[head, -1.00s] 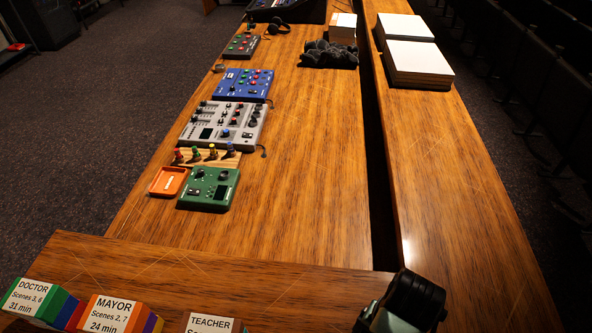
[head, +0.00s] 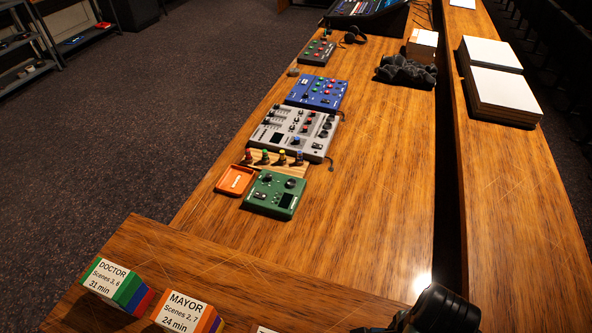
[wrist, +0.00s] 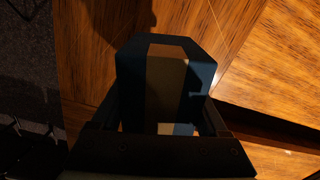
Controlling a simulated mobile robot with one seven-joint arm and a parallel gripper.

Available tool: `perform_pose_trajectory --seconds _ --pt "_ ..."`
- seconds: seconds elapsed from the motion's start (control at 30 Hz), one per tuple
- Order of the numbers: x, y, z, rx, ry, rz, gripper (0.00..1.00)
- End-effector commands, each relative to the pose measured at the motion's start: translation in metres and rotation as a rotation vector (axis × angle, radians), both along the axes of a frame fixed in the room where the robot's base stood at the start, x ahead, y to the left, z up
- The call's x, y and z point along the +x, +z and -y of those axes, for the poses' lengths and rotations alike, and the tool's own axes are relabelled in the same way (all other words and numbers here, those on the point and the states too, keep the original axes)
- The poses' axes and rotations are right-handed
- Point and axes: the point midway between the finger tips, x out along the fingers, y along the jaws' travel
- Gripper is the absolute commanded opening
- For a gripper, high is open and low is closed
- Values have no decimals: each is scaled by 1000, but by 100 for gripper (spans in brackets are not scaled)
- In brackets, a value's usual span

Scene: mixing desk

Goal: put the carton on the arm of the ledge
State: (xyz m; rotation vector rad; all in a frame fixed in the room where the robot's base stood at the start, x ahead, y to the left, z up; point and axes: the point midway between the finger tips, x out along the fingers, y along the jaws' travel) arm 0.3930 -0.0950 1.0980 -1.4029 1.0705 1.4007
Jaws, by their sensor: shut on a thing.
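My gripper (wrist: 161,118) is shut on a box-shaped carton (wrist: 166,78) with dark blue, brown and tan faces. The wrist view shows the carton between the two fingers, with wood beyond it. In the head view, my dark wrist is at the bottom right, by the corner where the ledge's front arm (head: 262,278) meets its long right part (head: 505,190). The held carton cannot be made out there. I cannot tell from the frames how high the carton is above the wood.
Labelled blocks DOCTOR (head: 112,284) and MAYOR (head: 186,313) stand on the front arm's left, with another cut off at the bottom edge. The desk below holds a green box (head: 274,194), an orange tray (head: 235,180) and mixers. White stacks (head: 502,92) sit on the far right ledge.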

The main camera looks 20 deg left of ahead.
Motion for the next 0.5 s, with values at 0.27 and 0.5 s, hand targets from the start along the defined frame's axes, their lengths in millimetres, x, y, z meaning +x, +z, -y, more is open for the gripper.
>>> perform_pose_trajectory --seconds 0.27,0.5 --pt "-7 8 16 -1 -233 -1 4" --pt "-8 -1 15 0 -234 -5 4"
